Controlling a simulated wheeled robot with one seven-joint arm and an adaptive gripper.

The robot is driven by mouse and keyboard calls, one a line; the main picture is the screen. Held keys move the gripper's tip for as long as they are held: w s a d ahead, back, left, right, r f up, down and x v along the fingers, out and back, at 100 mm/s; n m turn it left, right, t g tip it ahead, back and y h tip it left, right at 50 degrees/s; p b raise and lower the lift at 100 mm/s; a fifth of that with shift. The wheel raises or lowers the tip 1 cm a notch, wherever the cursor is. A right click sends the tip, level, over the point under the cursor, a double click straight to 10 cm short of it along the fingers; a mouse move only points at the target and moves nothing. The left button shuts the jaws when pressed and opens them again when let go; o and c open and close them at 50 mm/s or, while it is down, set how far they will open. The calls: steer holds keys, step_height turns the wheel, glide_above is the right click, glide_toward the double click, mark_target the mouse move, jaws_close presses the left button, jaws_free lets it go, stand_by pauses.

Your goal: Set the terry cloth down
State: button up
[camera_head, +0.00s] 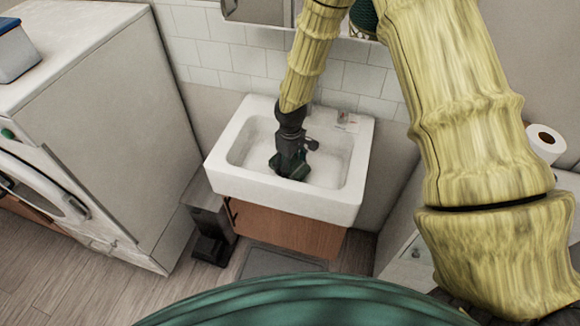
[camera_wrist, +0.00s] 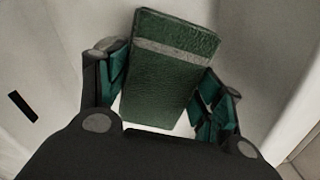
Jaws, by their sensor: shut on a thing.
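The terry cloth (camera_wrist: 165,75) is a green, block-like folded piece with a grey stripe near one end. My gripper (camera_wrist: 165,100) is shut on it, with a teal-padded finger at each side in the wrist view. In the head view my gripper (camera_head: 290,168) reaches down into the white sink (camera_head: 340,205), over its basin. The cloth is small and dark at the fingertips there, hard to tell from the fingers. I cannot tell whether the cloth touches the basin floor.
A white washing machine (camera_head: 110,130) stands to the left with a blue-lidded box (camera_head: 14,50) on top. A small item (camera_head: 348,120) lies on the sink's back right rim. A toilet roll (camera_head: 545,142) is at the right. A dark pedal bin (camera_head: 210,235) stands beside the sink cabinet (camera_head: 285,228).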

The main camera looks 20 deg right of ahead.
steer(key=shift+f, duration=1.05)
steer(key=shift+f, duration=0.15)
steer(key=o, duration=1.1)
steer(key=shift+w, duration=0.1)
steer(key=shift+r+b, duration=0.7)
steer(key=shift+r, duration=3.2)
